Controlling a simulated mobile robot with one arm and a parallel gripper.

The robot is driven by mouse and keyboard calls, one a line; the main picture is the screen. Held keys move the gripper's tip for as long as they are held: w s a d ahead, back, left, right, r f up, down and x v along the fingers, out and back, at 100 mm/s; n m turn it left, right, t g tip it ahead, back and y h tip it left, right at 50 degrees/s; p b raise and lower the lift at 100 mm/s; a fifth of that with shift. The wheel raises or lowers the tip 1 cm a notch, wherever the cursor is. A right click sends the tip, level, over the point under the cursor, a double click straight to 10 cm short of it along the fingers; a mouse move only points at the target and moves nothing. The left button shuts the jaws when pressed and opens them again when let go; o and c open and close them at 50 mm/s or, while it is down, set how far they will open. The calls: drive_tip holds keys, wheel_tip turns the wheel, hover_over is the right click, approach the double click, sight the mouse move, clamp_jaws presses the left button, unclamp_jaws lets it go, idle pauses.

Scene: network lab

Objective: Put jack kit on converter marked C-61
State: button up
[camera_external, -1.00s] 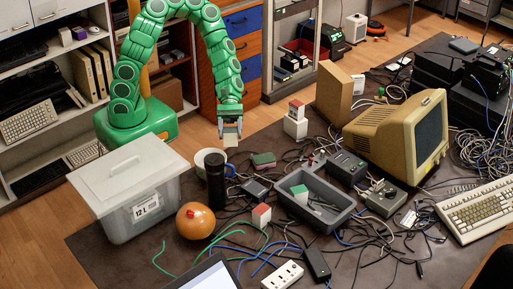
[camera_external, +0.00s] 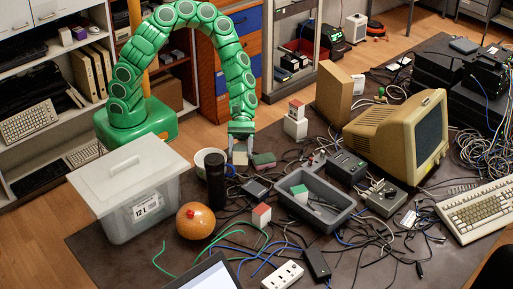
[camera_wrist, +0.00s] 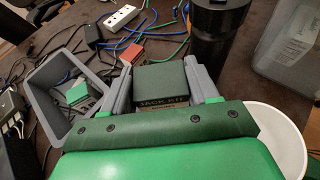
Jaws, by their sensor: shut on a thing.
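My gripper (camera_external: 240,140) is shut on the jack kit (camera_external: 240,157), a small box held low at the table's back edge. In the wrist view the kit (camera_wrist: 163,82) has a dark green top and a "JACK KIT" label, between my two grey fingers (camera_wrist: 160,86). Whether it touches the table is unclear. No C-61 mark is readable.
A grey tray (camera_external: 281,197) lies right of my gripper. A white bowl (camera_external: 201,157), black cylinder (camera_external: 215,183) and lidded bin (camera_external: 115,215) stand to the left. An orange round object (camera_external: 195,221) sits in front. Cables crowd the table; a beige monitor (camera_external: 374,128) stands right.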

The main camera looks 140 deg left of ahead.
drive_tip(key=w+f, duration=0.2)
drive_tip(key=w+a+f, duration=0.1)
drive_tip(key=w+f, duration=0.3)
drive_tip(key=shift+a+f, duration=0.25)
drive_tip(key=shift+f, duration=1.5)
drive_tip(key=shift+f, duration=0.1)
drive_tip(key=o, duration=1.1)
drive_tip(key=shift+v, duration=6.1)
